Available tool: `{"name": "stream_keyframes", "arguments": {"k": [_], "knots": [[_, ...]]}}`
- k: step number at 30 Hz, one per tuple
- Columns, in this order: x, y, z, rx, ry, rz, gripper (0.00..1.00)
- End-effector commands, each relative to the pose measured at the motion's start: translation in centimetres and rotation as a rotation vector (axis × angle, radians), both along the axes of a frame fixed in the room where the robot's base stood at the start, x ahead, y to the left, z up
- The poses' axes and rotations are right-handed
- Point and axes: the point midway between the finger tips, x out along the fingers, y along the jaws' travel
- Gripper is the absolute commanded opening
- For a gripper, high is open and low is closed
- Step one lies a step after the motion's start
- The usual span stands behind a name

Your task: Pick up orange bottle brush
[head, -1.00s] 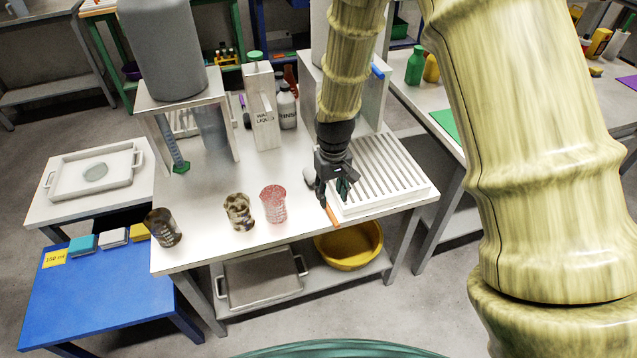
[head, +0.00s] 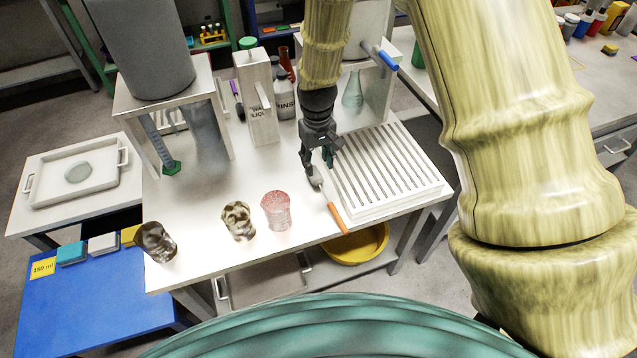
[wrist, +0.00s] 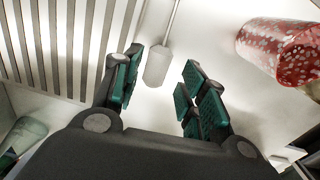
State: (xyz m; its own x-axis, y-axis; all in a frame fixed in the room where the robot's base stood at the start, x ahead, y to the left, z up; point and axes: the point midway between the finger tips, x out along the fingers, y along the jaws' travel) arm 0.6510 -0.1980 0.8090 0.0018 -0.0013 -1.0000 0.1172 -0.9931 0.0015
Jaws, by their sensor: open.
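The orange bottle brush lies on the white table beside the slatted white rack. Its orange handle (head: 338,217) points toward the table's front edge and its pale grey head lies under my gripper (head: 318,166). In the wrist view the brush's grey head (wrist: 157,66) shows between the two open fingers, with its thin rod running up out of frame; the orange handle is outside that view. My gripper (wrist: 160,85) is open and empty, with teal pads. I cannot tell how far above the head the fingertips are.
The slatted rack (head: 385,170) is close on the right. A red speckled beaker (head: 276,210), a brown mottled beaker (head: 238,221) and a dark beaker (head: 155,242) stand to the left. A clear flask (head: 353,90) stands behind. A wash-liquid box (head: 257,100) is behind left.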

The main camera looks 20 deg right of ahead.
Motion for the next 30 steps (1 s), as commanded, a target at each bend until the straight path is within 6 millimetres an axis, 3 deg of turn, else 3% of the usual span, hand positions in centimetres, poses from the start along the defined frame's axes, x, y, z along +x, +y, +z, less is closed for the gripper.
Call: {"name": "stream_keyframes", "arguments": {"k": [3,14,24,30], "knots": [[-0.1,-0.2,-1.4,0.001,0.002,-0.004,0.42],[-0.1,0.0,-3.1,0.001,0.001,-0.001,0.42],[-0.4,0.4,-6.6,0.001,0.001,0.002,0.42],[-0.4,0.4,-7.7,0.001,0.000,0.002,0.42]]}}
